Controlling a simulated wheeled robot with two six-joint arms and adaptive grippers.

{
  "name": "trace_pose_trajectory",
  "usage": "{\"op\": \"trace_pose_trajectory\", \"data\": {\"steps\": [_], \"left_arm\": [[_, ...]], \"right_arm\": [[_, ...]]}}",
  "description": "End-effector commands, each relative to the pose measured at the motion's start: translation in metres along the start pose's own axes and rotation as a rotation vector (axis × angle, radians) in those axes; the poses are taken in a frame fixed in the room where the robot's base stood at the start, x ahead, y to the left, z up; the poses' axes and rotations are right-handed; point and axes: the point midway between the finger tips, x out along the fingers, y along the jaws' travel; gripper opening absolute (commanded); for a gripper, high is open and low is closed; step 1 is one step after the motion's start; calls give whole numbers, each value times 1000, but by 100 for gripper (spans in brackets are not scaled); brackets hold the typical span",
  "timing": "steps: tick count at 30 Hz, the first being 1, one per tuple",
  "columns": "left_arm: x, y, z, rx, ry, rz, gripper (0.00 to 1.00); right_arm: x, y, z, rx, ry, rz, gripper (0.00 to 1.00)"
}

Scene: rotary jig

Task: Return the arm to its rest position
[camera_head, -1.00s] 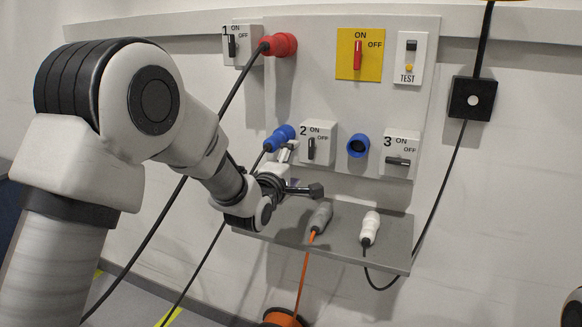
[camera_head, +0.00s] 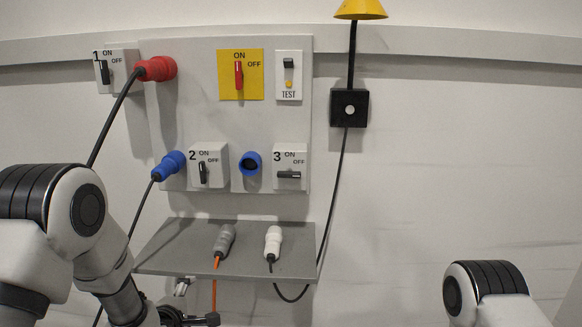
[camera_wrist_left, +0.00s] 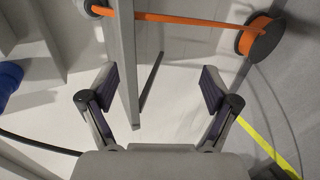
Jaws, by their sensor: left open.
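My left arm (camera_head: 85,240) comes in at the lower left of the head view. Its left gripper (camera_head: 198,312) is low at the bottom edge, below the grey shelf (camera_head: 170,260) and partly cut off. In the left wrist view the left gripper (camera_wrist_left: 158,88) has its two fingers wide apart with nothing held between them. A rounded joint of my right arm (camera_head: 485,285) shows at the lower right of the head view; the right gripper is out of view.
The wall panel carries a red plug (camera_head: 156,69), a blue plug (camera_head: 169,165), an empty blue socket (camera_head: 250,163) and switches. A grey connector (camera_head: 224,240) and a white connector (camera_head: 273,241) lie on the shelf. An orange cable reel (camera_wrist_left: 262,36) is below.

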Motion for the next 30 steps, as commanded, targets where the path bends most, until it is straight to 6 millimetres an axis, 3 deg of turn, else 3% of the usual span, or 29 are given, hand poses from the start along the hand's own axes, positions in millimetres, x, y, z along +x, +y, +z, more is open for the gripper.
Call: {"op": "trace_pose_trajectory", "data": {"steps": [1, 3, 7, 9, 11, 13, 15, 18, 23, 30], "left_arm": [[-4, -49, -1, 21, 2, -96, 88], [-17, -113, -2, 78, -2, -228, 88], [-61, -224, -3, 248, -49, -483, 88], [-97, -278, -3, 373, -107, -624, 88], [-134, -319, -2, 500, -184, -745, 88], [-184, -359, -2, 683, -321, -881, 88], [-225, -375, -1, 905, -499, -956, 88], [-250, -380, 0, 1151, -701, -960, 88], [-252, -381, 0, 1334, -832, -914, 88], [-252, -381, 0, 1340, -835, -911, 88]], "right_arm": [[0, 0, 0, 0, 0, 0, 84], [0, 0, 0, 0, 0, 0, 84], [0, 0, 0, 0, 0, 0, 84], [0, 0, 0, 0, 0, 0, 84], [0, 0, 0, 0, 0, 0, 84], [0, 0, 0, 0, 0, 0, 84], [-1, 0, 0, 0, 0, 0, 84], [0, 0, 0, 0, 0, 0, 84], [0, 0, 0, 0, 0, 0, 84], [0, 0, 0, 0, 0, 0, 84]]}}
